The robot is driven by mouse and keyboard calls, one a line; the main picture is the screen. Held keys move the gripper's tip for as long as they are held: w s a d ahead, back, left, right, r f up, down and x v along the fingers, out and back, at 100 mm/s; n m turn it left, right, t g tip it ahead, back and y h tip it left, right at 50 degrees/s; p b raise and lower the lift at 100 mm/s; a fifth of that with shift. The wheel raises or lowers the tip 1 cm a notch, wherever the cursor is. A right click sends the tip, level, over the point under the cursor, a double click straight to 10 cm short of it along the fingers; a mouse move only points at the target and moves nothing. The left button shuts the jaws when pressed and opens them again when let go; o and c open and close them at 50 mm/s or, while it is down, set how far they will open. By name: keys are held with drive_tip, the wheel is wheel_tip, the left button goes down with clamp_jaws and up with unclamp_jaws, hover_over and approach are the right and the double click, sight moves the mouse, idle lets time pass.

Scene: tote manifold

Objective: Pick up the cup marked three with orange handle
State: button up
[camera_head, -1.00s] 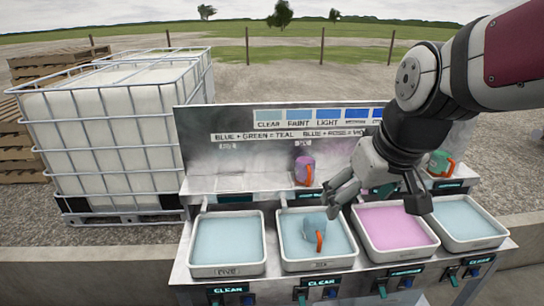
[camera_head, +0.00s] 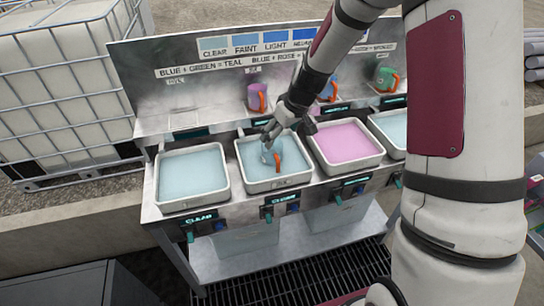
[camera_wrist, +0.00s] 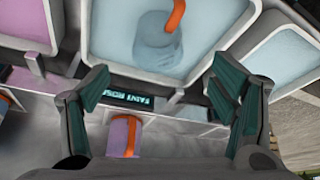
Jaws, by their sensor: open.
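A pale blue-grey cup (camera_head: 269,157) with an orange handle stands in the light blue liquid of the second basin from the left (camera_head: 287,183). In the wrist view the cup (camera_wrist: 158,52) shows beyond my fingertips, its handle at the top. I cannot read a number on it. My gripper (camera_head: 284,134) is open and empty, above the back part of that basin; in the wrist view its fingers (camera_wrist: 157,78) are wide apart, with the cup between their lines but not touched. Other orange-handled cups stand on the back shelf: purple (camera_head: 257,97), blue (camera_head: 328,90) and green (camera_head: 386,79).
Basins beside it hold blue liquid (camera_head: 190,203) and pink liquid (camera_head: 349,163); another blue one (camera_head: 380,121) is at the right. The sign panel (camera_head: 150,60) rises behind the shelf. A caged white tank (camera_head: 60,90) stands at left. Valves line the bench front.

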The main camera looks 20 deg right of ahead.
sight(271, 153)
drive_tip(key=p+x, duration=0.1)
drive_tip(key=x, duration=1.2)
drive_tip(key=shift+d, duration=0.2)
drive_tip(key=c, duration=1.4)
